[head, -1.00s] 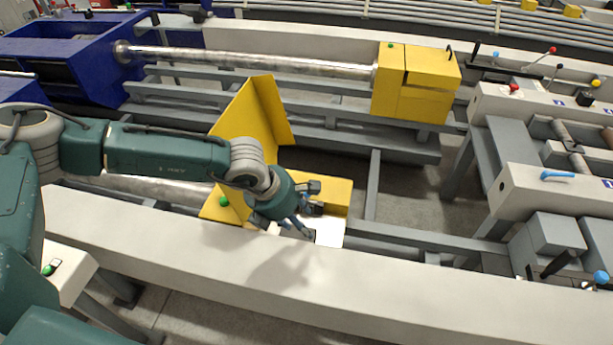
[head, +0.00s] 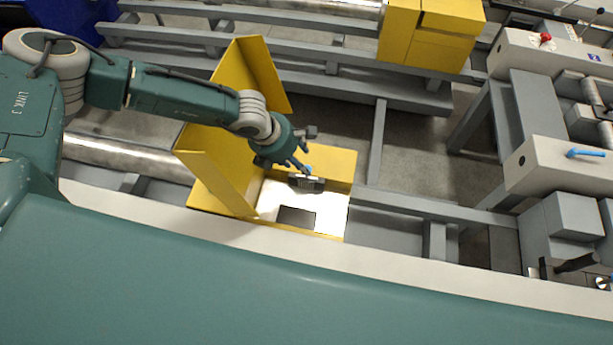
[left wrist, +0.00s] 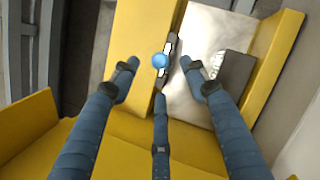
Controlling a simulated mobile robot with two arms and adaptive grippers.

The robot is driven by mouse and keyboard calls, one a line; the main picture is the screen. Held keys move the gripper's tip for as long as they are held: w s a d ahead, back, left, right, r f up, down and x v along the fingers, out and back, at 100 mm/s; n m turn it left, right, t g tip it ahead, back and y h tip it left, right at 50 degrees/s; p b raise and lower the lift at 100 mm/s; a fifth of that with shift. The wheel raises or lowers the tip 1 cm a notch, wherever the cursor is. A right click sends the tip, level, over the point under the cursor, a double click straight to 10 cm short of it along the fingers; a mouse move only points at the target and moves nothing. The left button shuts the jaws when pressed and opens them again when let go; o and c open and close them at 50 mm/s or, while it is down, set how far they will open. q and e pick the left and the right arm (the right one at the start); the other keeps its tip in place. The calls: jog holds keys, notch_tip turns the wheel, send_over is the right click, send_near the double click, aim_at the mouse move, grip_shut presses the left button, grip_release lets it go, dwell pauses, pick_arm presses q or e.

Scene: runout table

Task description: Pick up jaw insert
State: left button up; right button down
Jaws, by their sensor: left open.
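A dark grey block with a light face (head: 308,183), which looks like the jaw insert, sits in the yellow-walled box (head: 335,160) against its far wall. In the left wrist view the dark block (left wrist: 171,52) lies along the yellow wall, with a blue ball (left wrist: 160,61) over or beside it. My left gripper (head: 304,150) is open and empty, just above and behind the block. In the left wrist view its fingers (left wrist: 160,75) spread on both sides of the block, and no contact shows. My right gripper is not in view.
A dark rectangular patch (head: 296,216) lies on the box's bright floor; whether it is a plate or an opening I cannot tell. A tall yellow guard (head: 250,80) stands left of the box. Grey rails (head: 440,208) run right. A pale beam (head: 400,270) crosses in front.

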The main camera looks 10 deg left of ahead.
aim_at(307, 177)
pick_arm(q)
jog(key=x, duration=0.3)
jog(key=p+x, duration=0.1)
jog(key=x, duration=0.4)
jog(key=shift+a+f, duration=0.1)
jog(key=shift+f, duration=0.05)
grip_shut()
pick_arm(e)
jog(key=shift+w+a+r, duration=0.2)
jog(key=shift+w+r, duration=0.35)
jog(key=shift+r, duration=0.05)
